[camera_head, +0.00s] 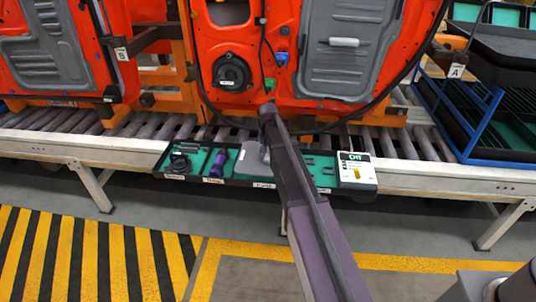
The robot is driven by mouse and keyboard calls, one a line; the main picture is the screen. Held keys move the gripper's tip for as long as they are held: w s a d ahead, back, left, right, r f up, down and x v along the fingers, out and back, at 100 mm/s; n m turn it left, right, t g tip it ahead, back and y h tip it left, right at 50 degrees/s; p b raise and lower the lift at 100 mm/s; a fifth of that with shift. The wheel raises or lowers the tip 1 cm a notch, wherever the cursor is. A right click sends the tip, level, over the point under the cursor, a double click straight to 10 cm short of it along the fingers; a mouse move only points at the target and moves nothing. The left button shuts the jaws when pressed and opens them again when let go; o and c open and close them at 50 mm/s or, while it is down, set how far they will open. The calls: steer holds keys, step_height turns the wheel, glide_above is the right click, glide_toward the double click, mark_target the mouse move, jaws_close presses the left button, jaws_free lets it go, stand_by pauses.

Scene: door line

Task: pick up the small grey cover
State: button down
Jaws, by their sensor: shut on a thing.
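The small grey cover (248,160) is a pale flat piece at the middle section of the dark parts tray (228,181), partly hidden by my arm. My gripper (264,152) is at the cover's right edge, mostly hidden behind my arm, and is shut on it. The fingertips do not show clearly. I cannot tell whether the cover touches the tray floor or is just above it.
The tray also holds a black round part (180,162) and a purple part (217,164). A white device (357,170) is at its right end. Orange door panels (285,60) stand behind on the roller conveyor (60,118). A blue rack (485,125) is at right.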

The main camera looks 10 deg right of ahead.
steer(key=s+d, duration=0.3)
steer(key=s, duration=0.1)
steer(key=s+d+r, duration=0.1)
steer(key=s+d, duration=0.2)
steer(key=s, duration=0.2)
steer(key=s+d+r+p, duration=0.1)
steer(key=s+d, duration=0.2)
steer(key=s, duration=0.1)
steer(key=shift+s, duration=0.15)
steer(key=shift+f, duration=0.1)
stand_by(0.4)
